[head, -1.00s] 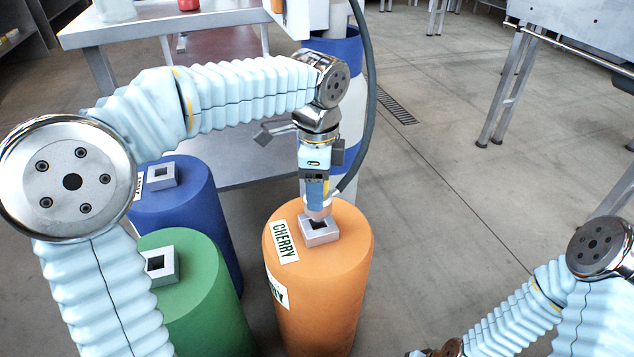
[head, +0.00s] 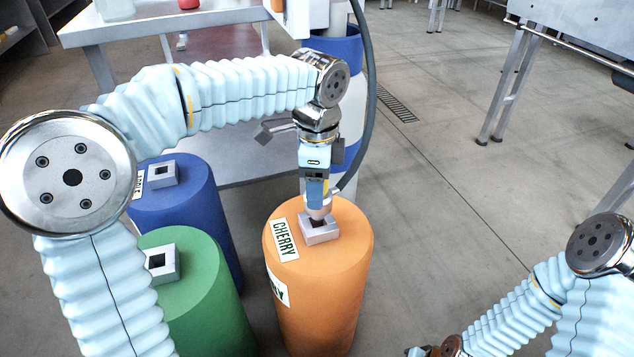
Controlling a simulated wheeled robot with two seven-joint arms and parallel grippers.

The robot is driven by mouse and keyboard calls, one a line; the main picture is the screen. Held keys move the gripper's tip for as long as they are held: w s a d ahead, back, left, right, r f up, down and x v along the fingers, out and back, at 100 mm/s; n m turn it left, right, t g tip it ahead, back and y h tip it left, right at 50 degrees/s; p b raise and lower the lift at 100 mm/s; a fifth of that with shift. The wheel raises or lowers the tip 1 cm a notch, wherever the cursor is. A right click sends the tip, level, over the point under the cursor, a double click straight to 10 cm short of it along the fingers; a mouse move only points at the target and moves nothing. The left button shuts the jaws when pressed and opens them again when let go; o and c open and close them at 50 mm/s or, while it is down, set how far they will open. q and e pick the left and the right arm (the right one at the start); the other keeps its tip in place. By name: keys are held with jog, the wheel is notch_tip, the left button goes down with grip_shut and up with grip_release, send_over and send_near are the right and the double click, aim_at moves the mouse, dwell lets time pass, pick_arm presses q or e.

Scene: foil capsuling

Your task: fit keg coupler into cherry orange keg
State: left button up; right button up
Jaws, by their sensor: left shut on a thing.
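The orange keg (head: 340,290) with a "CHERRY" label stands upright in the middle of the head view. A square grey socket (head: 320,236) with a dark opening sits on its top. My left gripper (head: 316,195) points down above this socket and is shut on the keg coupler (head: 319,213). The coupler's lower end is at the socket's opening; I cannot tell how deep it sits. A dark hose runs from the coupler up and to the right. My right gripper (head: 432,352) is mostly cut off at the bottom edge, and its fingers are not clear.
A blue keg (head: 190,215) and a green keg (head: 210,300), each with a square socket, stand left of the orange keg. A steel table (head: 150,27) is behind.

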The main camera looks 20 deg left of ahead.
pick_arm(q)
jog(key=shift+p, duration=0.45)
dwell(0.6)
jog(key=shift+f+b, duration=1.2)
jog(key=shift+f, duration=0.7)
jog(key=o, duration=1.4)
jog(key=shift+o, duration=0.2)
notch_tip(320, 180, up, 14)
jog(key=p, duration=0.3)
jog(key=shift+f, duration=0.1)
